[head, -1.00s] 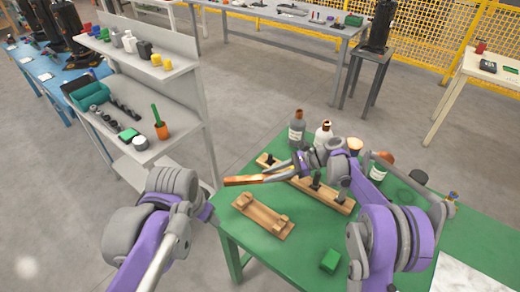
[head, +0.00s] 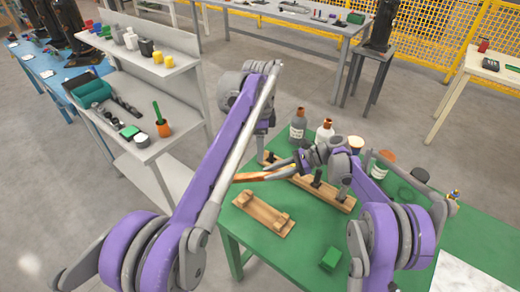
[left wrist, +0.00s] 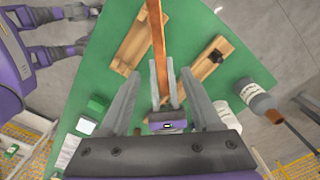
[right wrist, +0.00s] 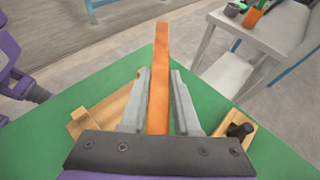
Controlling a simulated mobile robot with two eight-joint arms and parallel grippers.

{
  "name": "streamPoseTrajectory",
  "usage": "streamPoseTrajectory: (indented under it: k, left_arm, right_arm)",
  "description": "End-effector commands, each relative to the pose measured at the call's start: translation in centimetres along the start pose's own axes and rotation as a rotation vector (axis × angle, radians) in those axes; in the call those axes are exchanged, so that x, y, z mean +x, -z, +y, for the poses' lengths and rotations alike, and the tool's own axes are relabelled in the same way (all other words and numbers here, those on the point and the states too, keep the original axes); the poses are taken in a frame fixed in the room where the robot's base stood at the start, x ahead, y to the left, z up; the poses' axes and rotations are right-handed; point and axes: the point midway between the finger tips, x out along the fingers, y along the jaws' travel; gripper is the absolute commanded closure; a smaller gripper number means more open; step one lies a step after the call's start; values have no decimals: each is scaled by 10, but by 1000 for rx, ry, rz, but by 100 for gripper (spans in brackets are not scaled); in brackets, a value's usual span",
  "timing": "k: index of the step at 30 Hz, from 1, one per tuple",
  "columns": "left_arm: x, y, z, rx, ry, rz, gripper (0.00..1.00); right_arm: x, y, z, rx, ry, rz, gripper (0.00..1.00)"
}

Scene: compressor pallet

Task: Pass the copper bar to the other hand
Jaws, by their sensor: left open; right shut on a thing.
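The copper bar (head: 250,177) is a long flat orange-brown strip above the green table. My right gripper (head: 284,171) is shut on one end of it, and its free end points left. In the right wrist view the bar (right wrist: 161,65) runs out between the fingers (right wrist: 159,95). My left gripper (left wrist: 160,74) is open and empty. In the left wrist view its spread fingers frame the right gripper (left wrist: 162,82) and the bar (left wrist: 157,35) beyond and below them. In the head view my left forearm hides most of the left gripper.
On the green table (head: 305,250) lie a wooden board with blocks (head: 262,216), a wooden rail with dark posts (head: 325,194) and a green block (head: 330,259). Several bottles (head: 298,127) stand at the back. A grey shelf unit (head: 150,95) stands to the left.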

Motion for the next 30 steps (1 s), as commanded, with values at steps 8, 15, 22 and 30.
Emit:
streamPoseTrajectory:
  k: [8,15,22,30]
  left_arm:
    - [33,1,-1,7,-2,-1,35]
    - [79,1,-1,6,-1,-1,35]
    - [110,1,-1,5,0,0,35]
    - [120,1,-1,5,0,0,35]
  right_arm:
    - [0,-1,0,0,0,-1,100]
    - [0,-1,0,0,0,-1,100]
    - [0,-1,0,0,0,-1,100]
    - [0,-1,0,0,0,-1,100]
